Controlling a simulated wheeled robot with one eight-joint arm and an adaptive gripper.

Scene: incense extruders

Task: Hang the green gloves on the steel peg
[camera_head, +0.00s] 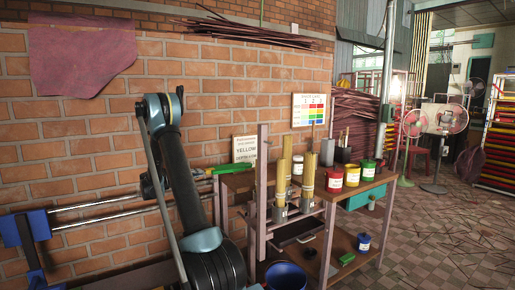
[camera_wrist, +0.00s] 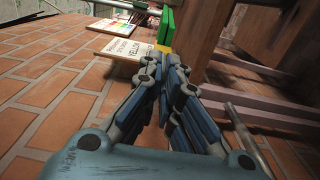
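A flat green item (camera_head: 226,168) with a yellow end lies on the left end of the workbench top. It also shows beyond my fingertips in the wrist view (camera_wrist: 166,24). I cannot tell whether it is the gloves. Another small green item (camera_head: 347,259) lies on the bench's lower shelf. A thin grey metal rod (camera_wrist: 240,132) stands out at the right of my gripper in the wrist view and may be the steel peg. My gripper (camera_wrist: 173,62) has its fingertips together, with nothing visible between them. It is short of the green item and apart from it.
The wooden bench (camera_head: 318,222) holds yellow incense bundles, a red can (camera_head: 334,180) and other cans. A yellow-labelled sign (camera_head: 245,149) stands against the brick wall. Wooden posts (camera_head: 262,185) rise at the bench front. A blue bucket (camera_head: 286,276) stands below.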

